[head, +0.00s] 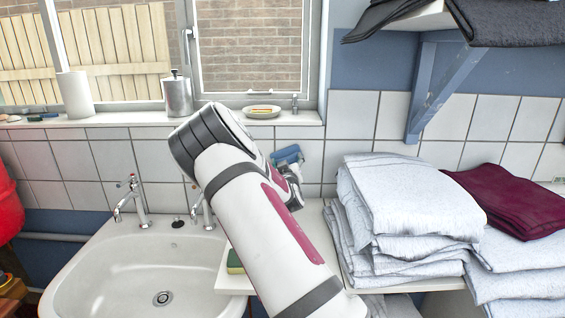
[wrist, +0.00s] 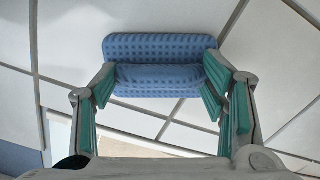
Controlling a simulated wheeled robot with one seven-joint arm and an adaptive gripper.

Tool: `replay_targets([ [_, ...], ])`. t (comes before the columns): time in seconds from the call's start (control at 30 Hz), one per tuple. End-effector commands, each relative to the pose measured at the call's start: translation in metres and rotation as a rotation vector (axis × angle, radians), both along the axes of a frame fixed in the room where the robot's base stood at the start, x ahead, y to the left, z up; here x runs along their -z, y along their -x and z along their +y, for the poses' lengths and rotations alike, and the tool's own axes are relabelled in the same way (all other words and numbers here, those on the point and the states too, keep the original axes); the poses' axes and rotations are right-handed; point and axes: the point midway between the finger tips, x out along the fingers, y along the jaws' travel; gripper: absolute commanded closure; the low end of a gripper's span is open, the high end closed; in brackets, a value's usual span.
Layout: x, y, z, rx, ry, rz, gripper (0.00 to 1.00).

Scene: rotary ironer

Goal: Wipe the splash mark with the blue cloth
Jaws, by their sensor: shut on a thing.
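The blue cloth (wrist: 160,48) is a folded, waffle-textured pad between the fingers of my gripper (wrist: 158,88) in the wrist view. The gripper is shut on it, with green-padded fingers at both sides. In the head view the blue cloth (head: 288,155) shows just past my arm, in front of the white wall tiles. I cannot tell whether it touches the tiles. My arm hides part of the gripper in the head view. I see no splash mark in either view; it may be hidden behind the cloth or my arm.
A sink (head: 130,268) with taps stands at lower left, with a sponge (head: 235,262) beside it. Stacked folded towels (head: 405,205) fill the counter at right. A shelf bracket (head: 440,85) juts from the wall above. A soap dish (head: 262,111) sits on the window sill.

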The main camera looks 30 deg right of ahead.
Motion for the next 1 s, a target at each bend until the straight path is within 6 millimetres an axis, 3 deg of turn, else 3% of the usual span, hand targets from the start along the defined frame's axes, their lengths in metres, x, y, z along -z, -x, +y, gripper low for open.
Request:
replay_targets([
  [0.27,0.000,-0.007,0.004,-0.003,0.001,-0.001,0.56],
  [0.7,-0.001,-0.030,0.032,-0.009,0.002,-0.005,0.60],
  [1.0,-0.002,-0.032,0.035,-0.011,0.003,-0.006,0.60],
])
